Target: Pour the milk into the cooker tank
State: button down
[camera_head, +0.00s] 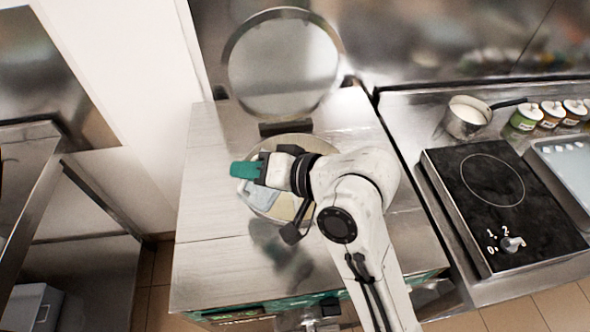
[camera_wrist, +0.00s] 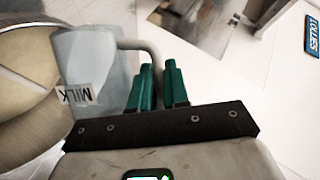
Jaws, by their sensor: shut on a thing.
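The milk jug is pale blue and translucent, with a MILK label, and shows in the wrist view (camera_wrist: 95,60). My gripper, with green fingers (camera_wrist: 160,85), is shut on its grey handle. In the head view my gripper (camera_head: 243,171) is over the left part of the round tank opening, and a bit of the jug (camera_head: 247,193) shows below it. The cooker tank (camera_head: 305,140) is open, its round lid (camera_head: 284,62) raised behind it. Its rim also shows at the left in the wrist view (camera_wrist: 25,28), beside the jug. I cannot tell the jug's tilt or whether milk is flowing.
My arm hides the right side of the tank opening. The steel top (camera_head: 205,215) left of the tank is clear. At the right are a black hotplate (camera_head: 490,190) with a knob, a saucepan (camera_head: 466,118), several small jars (camera_head: 550,114) and a tray (camera_head: 568,165).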

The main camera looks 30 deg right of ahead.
jog(key=shift+w+d+f, duration=0.1)
jog(key=shift+d, duration=0.1)
jog(key=shift+w+d+m+y+b, duration=0.15)
jog(key=shift+d+m+y+b, duration=0.15)
jog(key=shift+m+y+b, duration=0.15)
jog(key=shift+d, duration=0.1)
jog(key=shift+w+d+m+y+b, duration=0.2)
jog(key=shift+m+y+b, duration=0.05)
jog(key=shift+m+b, duration=0.1)
jog(key=shift+w+d+f+m+b, duration=0.1)
jog(key=shift+w+d+m+b, duration=0.05)
jog(key=shift+d+m+b, duration=0.2)
jog(key=shift+w+d+y, duration=0.1)
jog(key=shift+d+y, duration=0.1)
jog(key=shift+y, duration=0.1)
jog(key=shift+w+d+p, duration=0.1)
jog(key=shift+d+p, duration=0.1)
jog(key=shift+p, duration=0.1)
jog(key=shift+w+d+f+m+y+p, duration=0.1)
jog(key=shift+w+d+m+y+p, duration=0.25)
jog(key=shift+d+m, duration=0.35)
